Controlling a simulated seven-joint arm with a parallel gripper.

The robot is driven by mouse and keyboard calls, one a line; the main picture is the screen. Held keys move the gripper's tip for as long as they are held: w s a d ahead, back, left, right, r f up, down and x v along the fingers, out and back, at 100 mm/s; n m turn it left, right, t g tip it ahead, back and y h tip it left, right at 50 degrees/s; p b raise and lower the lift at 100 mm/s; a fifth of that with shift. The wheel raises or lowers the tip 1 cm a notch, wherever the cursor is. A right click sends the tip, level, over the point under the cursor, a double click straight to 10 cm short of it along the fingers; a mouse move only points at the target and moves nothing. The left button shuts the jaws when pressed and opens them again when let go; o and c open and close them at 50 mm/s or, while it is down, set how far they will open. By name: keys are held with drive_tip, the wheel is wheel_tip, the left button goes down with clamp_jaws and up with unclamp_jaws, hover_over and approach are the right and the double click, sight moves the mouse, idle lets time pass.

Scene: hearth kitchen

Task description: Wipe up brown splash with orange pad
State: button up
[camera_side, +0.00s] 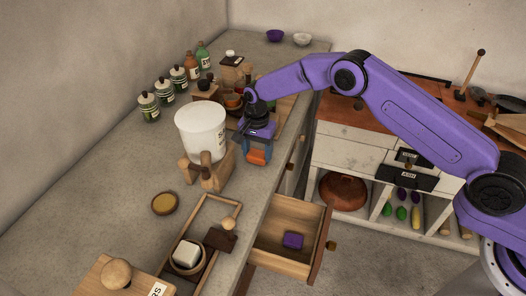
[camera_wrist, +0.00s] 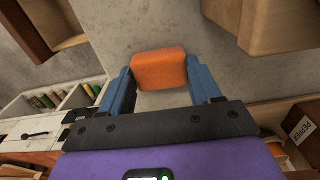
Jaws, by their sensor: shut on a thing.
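The orange pad (camera_side: 256,156) is a small block with rounded corners. My gripper (camera_side: 257,148) is shut on it, near the front edge of the grey counter. In the wrist view the pad (camera_wrist: 160,72) sits between the two blue fingers of my gripper (camera_wrist: 159,70), with grey counter beyond it. I cannot tell whether the pad touches the counter.
A white tub (camera_side: 201,130) and a wooden block (camera_side: 208,172) stand just left of my gripper. An open drawer (camera_side: 290,232) with a purple thing juts out in front. Bottles line the wall.

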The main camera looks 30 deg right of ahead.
drive_tip(key=shift+w+d, duration=0.2)
drive_tip(key=shift+d, duration=0.05)
drive_tip(key=shift+s+d, duration=1.35)
drive_tip(key=shift+w+a, duration=1.45)
drive_tip(key=shift+a, duration=0.05)
drive_tip(key=shift+r, duration=4)
